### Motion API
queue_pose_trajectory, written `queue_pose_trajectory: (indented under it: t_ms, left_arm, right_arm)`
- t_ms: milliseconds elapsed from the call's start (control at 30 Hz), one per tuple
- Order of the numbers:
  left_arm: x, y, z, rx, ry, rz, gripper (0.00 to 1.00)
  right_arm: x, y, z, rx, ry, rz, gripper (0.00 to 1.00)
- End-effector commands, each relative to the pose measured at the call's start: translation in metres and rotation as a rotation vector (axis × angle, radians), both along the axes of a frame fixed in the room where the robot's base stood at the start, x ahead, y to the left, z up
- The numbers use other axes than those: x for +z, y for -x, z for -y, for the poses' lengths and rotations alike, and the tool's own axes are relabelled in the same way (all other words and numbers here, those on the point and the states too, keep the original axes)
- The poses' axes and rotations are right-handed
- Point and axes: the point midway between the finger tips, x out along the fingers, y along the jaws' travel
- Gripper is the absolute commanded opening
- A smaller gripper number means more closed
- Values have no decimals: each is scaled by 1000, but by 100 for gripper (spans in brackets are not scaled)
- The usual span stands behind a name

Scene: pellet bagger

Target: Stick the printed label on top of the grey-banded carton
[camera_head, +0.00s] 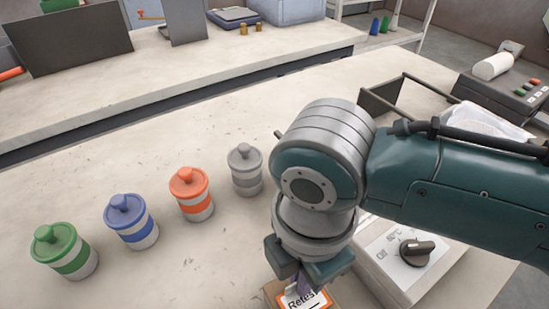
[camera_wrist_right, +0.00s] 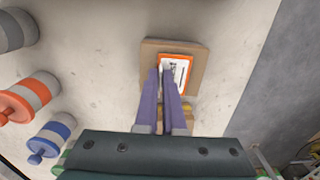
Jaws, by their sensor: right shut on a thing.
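The printed label (camera_head: 301,298), white with an orange border and partly readable text like "Refes", is at the bottom edge of the head view. It also shows in the right wrist view (camera_wrist_right: 181,68). My right gripper (camera_head: 303,278) points down, its purple fingers (camera_wrist_right: 168,72) shut on the label's near part. The label is over a flat tan block (camera_wrist_right: 151,65); I cannot tell whether it touches. A grey-banded lidded canister (camera_head: 246,172) stands left of my right arm. No grey-banded carton can be made out. My left gripper is not in view.
Orange (camera_head: 191,194), blue (camera_head: 131,222) and green (camera_head: 64,250) banded canisters stand in a row to the left. A machine with a dark knob (camera_head: 416,249) is right of my gripper. A dark open frame (camera_head: 378,104) stands behind my arm. The table's middle left is clear.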

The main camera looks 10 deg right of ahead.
Motion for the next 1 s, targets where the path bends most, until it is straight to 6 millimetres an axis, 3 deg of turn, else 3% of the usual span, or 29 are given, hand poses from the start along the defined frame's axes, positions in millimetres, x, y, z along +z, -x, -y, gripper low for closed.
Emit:
queue_pose_trajectory:
  t_ms: [1000]
  left_arm:
    - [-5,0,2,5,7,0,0]
  right_arm:
    - [-8,0,0,0,0,0,0]
